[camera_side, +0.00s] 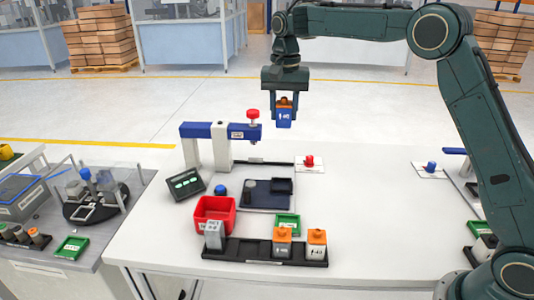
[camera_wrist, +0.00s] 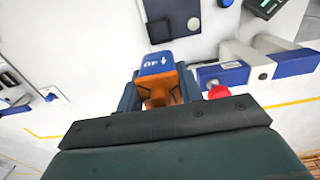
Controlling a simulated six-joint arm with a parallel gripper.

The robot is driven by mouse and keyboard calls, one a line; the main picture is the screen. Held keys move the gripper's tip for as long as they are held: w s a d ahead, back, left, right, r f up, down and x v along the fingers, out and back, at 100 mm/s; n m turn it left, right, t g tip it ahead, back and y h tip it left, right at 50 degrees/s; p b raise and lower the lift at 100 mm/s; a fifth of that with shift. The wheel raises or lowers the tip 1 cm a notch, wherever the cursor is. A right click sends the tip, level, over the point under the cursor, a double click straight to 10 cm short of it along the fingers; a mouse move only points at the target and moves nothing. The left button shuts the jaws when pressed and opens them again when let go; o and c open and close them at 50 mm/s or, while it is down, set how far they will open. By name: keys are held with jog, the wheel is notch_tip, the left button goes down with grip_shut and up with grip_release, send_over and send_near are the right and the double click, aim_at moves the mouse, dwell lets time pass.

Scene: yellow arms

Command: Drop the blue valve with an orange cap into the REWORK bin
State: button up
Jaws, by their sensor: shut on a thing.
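My gripper (camera_side: 284,100) is shut on the blue valve with an orange cap (camera_side: 284,117) and holds it high above the back of the white table. The valve hangs upright, cap up between the fingers. In the wrist view the valve's blue body (camera_wrist: 157,64) and orange cap sit between the fingertips of my gripper (camera_wrist: 160,92). A red open bin (camera_side: 215,211) stands on the table at front left, below and left of my gripper. A small green tray (camera_side: 288,225) lies to its right. I cannot read the lettering on either, so which is REWORK is unclear.
A blue and white press (camera_side: 221,147) with a red knob stands left of and below the valve. A black rack (camera_side: 250,252) at the front holds grey valves, two with orange caps. A dark fixture plate (camera_side: 258,199) and a display (camera_side: 187,184) lie between.

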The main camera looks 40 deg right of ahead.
jog(key=shift+a, duration=0.1)
jog(key=a+f, duration=0.3)
jog(key=a, duration=0.7)
jog(key=a+f, duration=0.3)
jog(key=a, duration=0.7)
jog(key=shift+w+f, duration=0.15)
jog(key=shift+w, duration=0.25)
jog(key=shift+f, duration=0.1)
jog(key=shift+f, duration=2.9)
jog(key=o, duration=1.1)
